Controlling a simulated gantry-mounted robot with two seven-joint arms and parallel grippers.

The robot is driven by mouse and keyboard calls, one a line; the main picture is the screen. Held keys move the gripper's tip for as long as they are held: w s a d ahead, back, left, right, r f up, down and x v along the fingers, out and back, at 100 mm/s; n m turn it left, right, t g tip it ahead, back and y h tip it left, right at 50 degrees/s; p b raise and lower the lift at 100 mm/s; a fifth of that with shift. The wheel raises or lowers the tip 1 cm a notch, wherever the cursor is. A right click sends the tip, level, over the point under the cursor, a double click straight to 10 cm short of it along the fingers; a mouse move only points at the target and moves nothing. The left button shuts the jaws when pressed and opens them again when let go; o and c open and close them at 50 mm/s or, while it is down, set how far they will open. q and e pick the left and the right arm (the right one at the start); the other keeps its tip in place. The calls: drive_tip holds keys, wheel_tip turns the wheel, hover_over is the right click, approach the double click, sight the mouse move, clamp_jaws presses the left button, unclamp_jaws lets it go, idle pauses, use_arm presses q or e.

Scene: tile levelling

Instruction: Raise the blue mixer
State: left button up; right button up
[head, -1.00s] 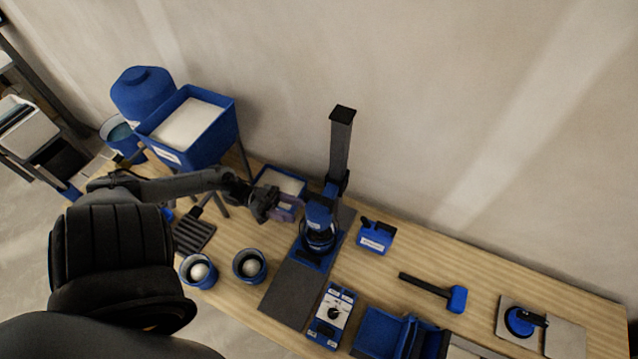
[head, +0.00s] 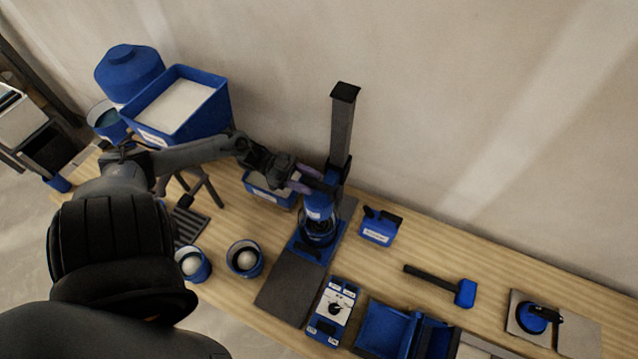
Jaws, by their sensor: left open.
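The blue mixer (head: 319,212) is on a dark grey upright column (head: 341,130) that stands on a blue base plate near the back of the bench. Its lower end is down low over that base. My left gripper (head: 312,184) has its fingers at the upper left side of the mixer, close to the column. It is open; whether the fingers touch the mixer I cannot tell. My right gripper does not show.
A control box (head: 331,312) stands in front of the mixer. Two blue buckets (head: 245,259) (head: 192,264) stand to the left. A blue hopper (head: 180,105) stands behind my left arm.

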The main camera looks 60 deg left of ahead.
sight(335, 192)
use_arm(q)
drive_tip(key=shift+x, duration=1.85)
clamp_jaws()
